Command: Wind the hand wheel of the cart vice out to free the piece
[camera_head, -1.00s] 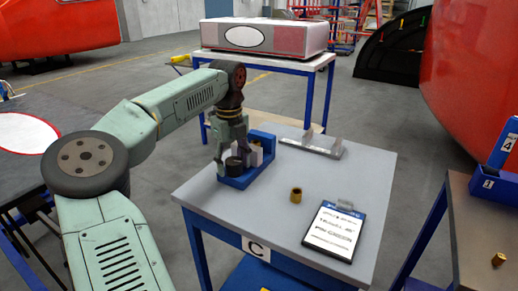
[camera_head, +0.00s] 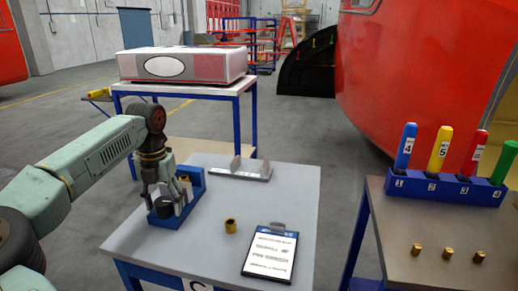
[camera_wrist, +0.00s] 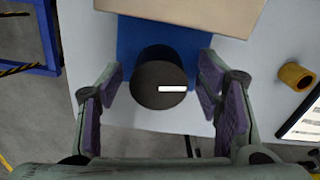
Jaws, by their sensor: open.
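The blue cart vice (camera_head: 192,186) stands on the grey cart top at its left side. Its dark round hand wheel (camera_wrist: 159,85), with a white mark, shows in the wrist view between my fingers. My gripper (camera_wrist: 160,105) is open, with one purple-padded finger on each side of the wheel and a gap visible on both sides. In the head view my gripper (camera_head: 160,202) reaches down over the front of the vice. A beige block (camera_wrist: 185,12) lies beyond the wheel in the wrist view; I cannot tell whether it is the clamped piece.
A brass bushing (camera_head: 231,226) and a clipboard (camera_head: 269,255) lie on the cart top (camera_head: 215,262). A grey metal bracket (camera_head: 240,170) lies at the back. A right-hand table holds a blue rack (camera_head: 442,188) of coloured tools and several brass pieces (camera_head: 447,253).

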